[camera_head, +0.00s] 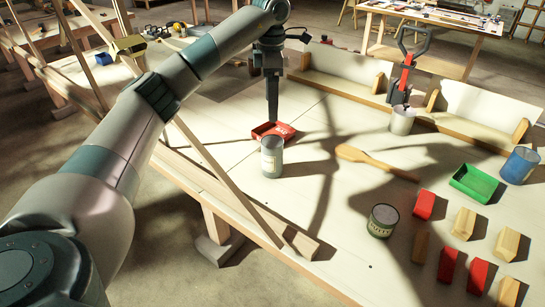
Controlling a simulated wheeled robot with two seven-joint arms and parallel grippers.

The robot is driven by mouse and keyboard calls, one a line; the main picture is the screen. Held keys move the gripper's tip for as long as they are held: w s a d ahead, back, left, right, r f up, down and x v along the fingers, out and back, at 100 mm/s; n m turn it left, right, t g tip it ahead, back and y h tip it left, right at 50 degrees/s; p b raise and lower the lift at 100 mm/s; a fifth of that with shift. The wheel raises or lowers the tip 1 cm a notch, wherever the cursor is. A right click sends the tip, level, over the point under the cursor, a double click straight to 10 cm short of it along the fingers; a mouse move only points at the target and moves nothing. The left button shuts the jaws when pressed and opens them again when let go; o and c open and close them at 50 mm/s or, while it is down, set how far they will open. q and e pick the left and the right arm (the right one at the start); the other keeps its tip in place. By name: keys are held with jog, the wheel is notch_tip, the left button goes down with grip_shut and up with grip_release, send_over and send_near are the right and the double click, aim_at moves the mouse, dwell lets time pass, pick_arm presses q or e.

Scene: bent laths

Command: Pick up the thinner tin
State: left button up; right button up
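A pale grey tin (271,157) stands upright on the table near the middle left, with a light label I cannot read. My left gripper (272,112) points down just above and apparently behind this tin, over a small red tray (266,130). Its fingers are seen edge-on, so I cannot tell whether they are open. Other tins are a dark tin with a greenish label (382,221), a grey tin (402,121) at the back and a blue tin (520,165) at the right. I cannot read which is the thinner tin. My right gripper is not in view.
A wooden paddle (375,162) and a green tray (475,184) lie on the table (325,205). Several red and wooden blocks (448,264) lie at the front right. A red and black tool (407,68) stands at the back. Leaning laths (225,180) line the left edge.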

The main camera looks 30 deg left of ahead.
pick_arm(q)
jog(key=p, duration=0.4)
send_near(272, 141)
jog(key=f, duration=0.5)
jog(key=shift+s+f, duration=0.15)
jog(key=shift+s, duration=0.15)
jog(key=shift+f, duration=0.55)
jog(key=shift+w+f+p, duration=0.15)
jog(key=shift+f+p, duration=0.45)
jog(key=shift+p, duration=0.25)
notch_tip(272, 141, down, 4)
jog(key=shift+w+r+p, duration=0.15)
jog(key=shift+r+p, duration=0.05)
jog(key=shift+p, duration=0.85)
jog(key=shift+f, duration=0.2)
